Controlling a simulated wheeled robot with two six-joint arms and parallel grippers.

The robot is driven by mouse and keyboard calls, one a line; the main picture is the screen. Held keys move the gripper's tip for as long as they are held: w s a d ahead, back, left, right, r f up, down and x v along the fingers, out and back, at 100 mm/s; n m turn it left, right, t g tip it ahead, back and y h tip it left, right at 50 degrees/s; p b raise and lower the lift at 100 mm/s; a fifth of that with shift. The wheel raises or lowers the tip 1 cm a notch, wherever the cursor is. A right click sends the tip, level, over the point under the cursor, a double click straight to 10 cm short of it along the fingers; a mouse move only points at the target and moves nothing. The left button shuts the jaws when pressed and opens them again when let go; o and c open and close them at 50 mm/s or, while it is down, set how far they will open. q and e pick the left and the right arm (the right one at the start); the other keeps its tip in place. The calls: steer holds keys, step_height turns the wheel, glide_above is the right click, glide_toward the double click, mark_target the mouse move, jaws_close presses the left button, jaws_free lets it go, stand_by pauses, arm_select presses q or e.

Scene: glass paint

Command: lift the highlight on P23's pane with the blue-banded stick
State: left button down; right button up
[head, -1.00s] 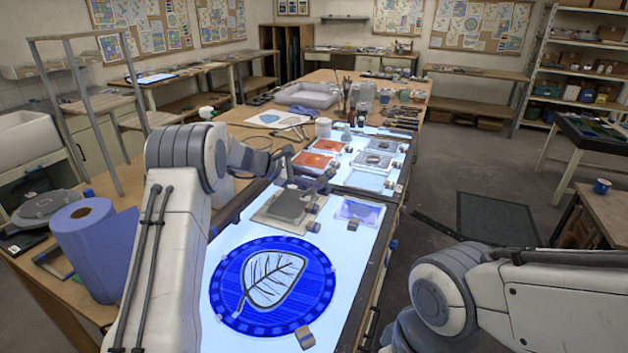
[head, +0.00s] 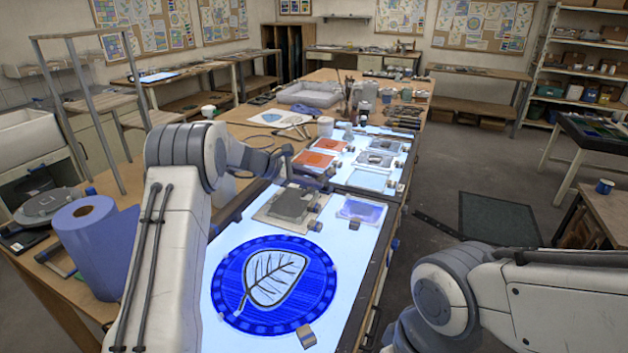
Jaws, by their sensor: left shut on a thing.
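My left gripper (head: 316,182) hangs over the light table, beyond the large round pane and near a grey slab. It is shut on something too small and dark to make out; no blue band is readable. A round blue pane (head: 228,292) with a pale, dark-veined leaf lies on the near part of the lit table (head: 345,262). Smaller panes lie farther back: a violet one (head: 362,210), a pale blue one (head: 369,180) and orange ones (head: 313,159). No label is legible, so I cannot tell which is P23. My right gripper is out of view.
A grey slab (head: 292,202) on a beige board lies beneath my left gripper. Small blocks, one (head: 306,337) at the round pane's near edge, sit around the panes. A blue paper roll (head: 95,245) stands at left. Jars and brushes (head: 347,92) stand at the back.

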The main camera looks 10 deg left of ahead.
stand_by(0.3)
arm_select(q)
steer(key=shift+r+p, duration=1.85)
steer(key=shift+r, duration=0.6)
